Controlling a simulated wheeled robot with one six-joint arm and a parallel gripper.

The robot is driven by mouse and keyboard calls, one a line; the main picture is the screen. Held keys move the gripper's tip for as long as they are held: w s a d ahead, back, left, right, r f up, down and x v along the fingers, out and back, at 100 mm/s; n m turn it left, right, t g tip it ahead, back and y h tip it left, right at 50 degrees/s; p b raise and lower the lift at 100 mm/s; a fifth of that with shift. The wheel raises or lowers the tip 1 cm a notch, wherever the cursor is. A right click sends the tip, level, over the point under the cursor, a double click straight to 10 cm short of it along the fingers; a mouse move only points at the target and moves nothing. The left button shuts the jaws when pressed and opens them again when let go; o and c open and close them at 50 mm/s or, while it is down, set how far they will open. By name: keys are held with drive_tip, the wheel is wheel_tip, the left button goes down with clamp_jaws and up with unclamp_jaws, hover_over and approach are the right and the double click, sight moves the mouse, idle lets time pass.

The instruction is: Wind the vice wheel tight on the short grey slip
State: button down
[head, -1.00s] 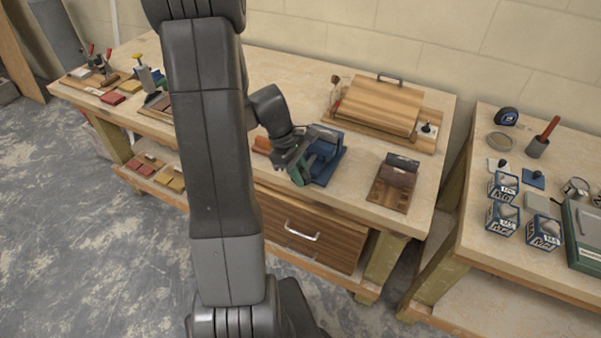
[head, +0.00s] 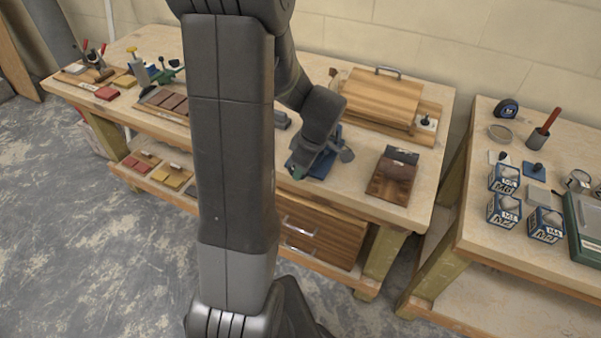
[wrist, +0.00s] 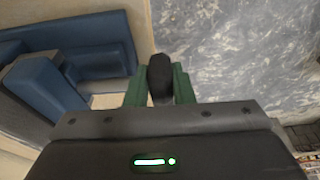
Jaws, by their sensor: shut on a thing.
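The blue vice (head: 294,162) stands near the bench's front edge, mostly hidden by my arm in the head view. The wrist view shows its blue body (wrist: 95,62) at the left. My gripper (wrist: 159,88) has its green fingers closed on a dark rounded knob (wrist: 160,74), which appears to be the vice wheel's handle. The wheel itself is hidden.
A wooden board with dark blocks (head: 392,180) lies right of the vice. A wooden press-like box (head: 380,98) stands behind. A tray of brown pieces (head: 166,103) is at left. A second bench (head: 480,240) with blue boxes stands right, across a gap.

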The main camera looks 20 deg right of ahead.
drive_tip(key=shift+s+f+t+y+b, duration=0.15)
drive_tip(key=shift+t+y+b, duration=0.45)
drive_tip(key=shift+b, duration=0.7)
drive_tip(key=c, duration=1.3)
unclamp_jaws()
drive_tip(key=shift+o, duration=0.2)
drive_tip(key=v, duration=1.4)
drive_tip(key=shift+s+b, duration=0.2)
drive_tip(key=shift+b, duration=0.1)
drive_tip(key=shift+f, duration=0.25)
